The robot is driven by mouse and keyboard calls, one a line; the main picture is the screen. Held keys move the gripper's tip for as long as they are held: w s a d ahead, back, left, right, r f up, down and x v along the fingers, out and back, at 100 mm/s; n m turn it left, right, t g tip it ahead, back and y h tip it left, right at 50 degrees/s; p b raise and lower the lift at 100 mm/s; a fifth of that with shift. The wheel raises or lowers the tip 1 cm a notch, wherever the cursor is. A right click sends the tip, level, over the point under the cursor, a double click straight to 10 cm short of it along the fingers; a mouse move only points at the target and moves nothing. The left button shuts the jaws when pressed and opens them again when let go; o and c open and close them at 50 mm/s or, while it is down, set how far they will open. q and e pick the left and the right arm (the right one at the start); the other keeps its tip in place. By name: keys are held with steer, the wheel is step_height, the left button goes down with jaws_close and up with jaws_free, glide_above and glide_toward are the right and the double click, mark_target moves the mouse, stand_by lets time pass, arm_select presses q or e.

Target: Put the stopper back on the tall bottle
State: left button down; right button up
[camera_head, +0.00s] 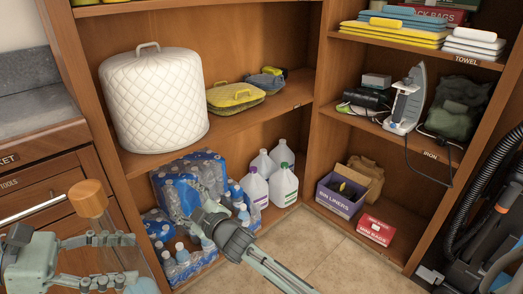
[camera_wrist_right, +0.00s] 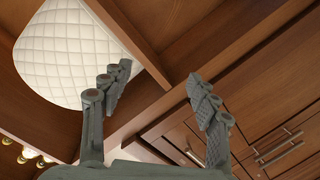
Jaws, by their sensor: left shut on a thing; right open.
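My left gripper (camera_head: 128,260) is at the lower left of the head view, shut around a tall clear bottle (camera_head: 118,258). The bottle is tilted, and its lower part is cut off by the frame. An orange-brown wooden stopper (camera_head: 88,197) shows at the bottle's top end. I cannot tell whether it is seated fully. My right gripper (camera_head: 205,220) is in front of the water packs, apart from the bottle. The right wrist view shows its fingers (camera_wrist_right: 160,88) spread with nothing between them.
Shrink-wrapped water bottles (camera_head: 185,185) and white jugs (camera_head: 284,185) stand on the lower shelf. A quilted white cover (camera_head: 155,100) sits above. A purple box (camera_head: 340,195) and red box (camera_head: 376,229) are to the right. Bare floor tiles (camera_head: 310,245) lie in front.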

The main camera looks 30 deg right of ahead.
arm_select(q)
steer(key=shift+r, duration=0.1)
arm_select(e)
steer(key=s+d+f+m+g+h, duration=0.2)
steer(key=s+d+f+m+g, duration=0.3)
steer(key=s+f, duration=0.55)
steer(key=s+d+f+m+g+h, duration=0.1)
steer(key=s+d+f+g+h, duration=0.1)
steer(key=s+d+f, duration=0.8)
steer(key=s+f+m+g, duration=0.1)
steer(key=s+f+g, duration=0.2)
steer(key=s+f, duration=0.3)
steer(key=s+d+f+m+g+h, duration=0.1)
steer(key=s+f+g, duration=0.2)
steer(key=s, duration=0.8)
step_height(320, 180, down, 3)
steer(key=shift+r+m, duration=0.15)
steer(key=shift+m, duration=0.25)
arm_select(q)
steer(key=shift+r, duration=0.1)
